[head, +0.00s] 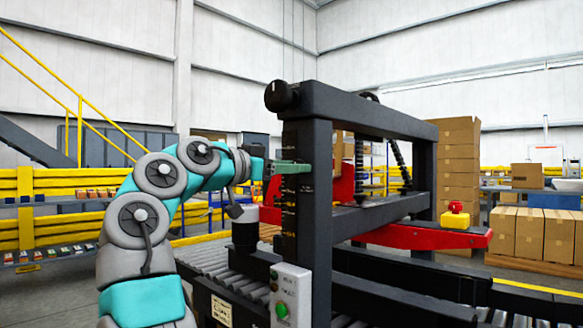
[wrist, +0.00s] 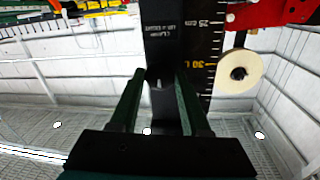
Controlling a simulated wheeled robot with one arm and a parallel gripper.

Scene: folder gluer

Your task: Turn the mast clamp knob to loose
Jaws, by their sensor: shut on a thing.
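The black mast (head: 303,200) of the machine stands upright, with a height scale on it. My gripper (head: 300,167) reaches it from the left, its green fingers level with the mast's upper half. In the wrist view my gripper (wrist: 161,78) has its two green fingers on either side of a dark piece, the mast clamp knob (wrist: 160,88), and is shut on it. The knob is black against the dark mast, so its outline and turn angle are hard to tell. Small white lettering sits on the mast just beyond the fingertips. The head view does not show the knob clearly.
A round black knob (head: 282,96) sits on the mast top, above my gripper. A pale roller (wrist: 238,73) is right of the scale (wrist: 215,50). A control box (head: 290,295) with a green button is below.

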